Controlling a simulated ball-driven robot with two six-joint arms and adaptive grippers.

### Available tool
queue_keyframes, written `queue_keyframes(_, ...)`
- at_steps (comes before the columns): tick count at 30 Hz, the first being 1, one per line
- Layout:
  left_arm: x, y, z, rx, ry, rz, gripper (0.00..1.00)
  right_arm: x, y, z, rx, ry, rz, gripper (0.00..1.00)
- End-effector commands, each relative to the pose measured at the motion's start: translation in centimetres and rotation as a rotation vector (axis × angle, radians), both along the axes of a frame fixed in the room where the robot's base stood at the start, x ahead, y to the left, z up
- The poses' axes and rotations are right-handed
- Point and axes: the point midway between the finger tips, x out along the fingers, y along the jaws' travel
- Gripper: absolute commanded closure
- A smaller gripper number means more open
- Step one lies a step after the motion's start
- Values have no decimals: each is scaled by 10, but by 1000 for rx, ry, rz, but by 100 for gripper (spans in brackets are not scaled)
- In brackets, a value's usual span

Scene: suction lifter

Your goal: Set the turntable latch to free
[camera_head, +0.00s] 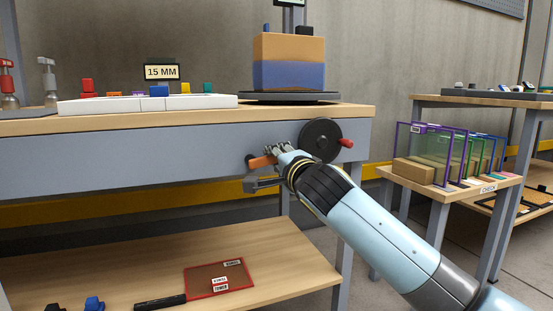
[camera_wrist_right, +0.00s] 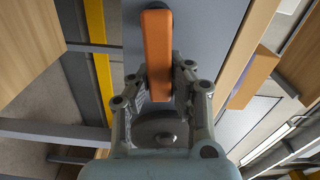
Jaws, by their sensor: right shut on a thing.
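The turntable (camera_head: 290,98) is a dark round plate on the right end of the workbench top, with an orange-and-blue block (camera_head: 289,62) on it. An orange latch lever (camera_head: 261,161) sticks out from the grey front panel below the turntable. It also shows in the wrist view (camera_wrist_right: 157,45), pointing toward the palm. My right gripper (camera_head: 270,167) is shut on the lever, with a finger on each side of it. The fingers hide part of the lever in the head view. My left gripper is not in view.
A dark handwheel (camera_head: 321,140) with a red knob (camera_head: 346,143) is just right of my right gripper on the same panel. A lower shelf (camera_head: 100,268) holds a red-edged board (camera_head: 219,276). A side table (camera_head: 450,185) with upright frames stands at right.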

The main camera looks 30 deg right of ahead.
Motion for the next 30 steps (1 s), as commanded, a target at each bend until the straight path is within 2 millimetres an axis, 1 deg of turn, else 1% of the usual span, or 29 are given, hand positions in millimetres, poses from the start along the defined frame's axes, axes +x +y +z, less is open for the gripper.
queue_keyframes(1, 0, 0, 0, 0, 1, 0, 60, -1, 0, -5, 4, 9, -3, 100)
queue_keyframes(2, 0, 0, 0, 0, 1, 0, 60, -1, 0, -5, 4, 9, -3, 100)
queue_keyframes(3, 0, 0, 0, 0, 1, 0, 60, -1, 0, -5, 4, 9, -3, 83)
queue_keyframes(9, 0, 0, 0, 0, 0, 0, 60, 0, 0, -3, 3, 6, -1, 57)
queue_keyframes(10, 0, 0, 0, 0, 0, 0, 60, 0, 0, -3, 2, 6, -1, 56)
queue_keyframes(17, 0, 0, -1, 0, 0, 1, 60, -1, 0, -1, 2, 3, 0, 56)
queue_keyframes(20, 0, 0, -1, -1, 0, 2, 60, -6, 1, -2, 1, 4, 0, 56)
queue_keyframes(23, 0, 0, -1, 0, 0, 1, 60, -20, 5, -2, 1, 5, 0, 56)
queue_keyframes(30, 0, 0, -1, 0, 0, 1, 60, -73, 17, -3, 2, 7, 0, 56)
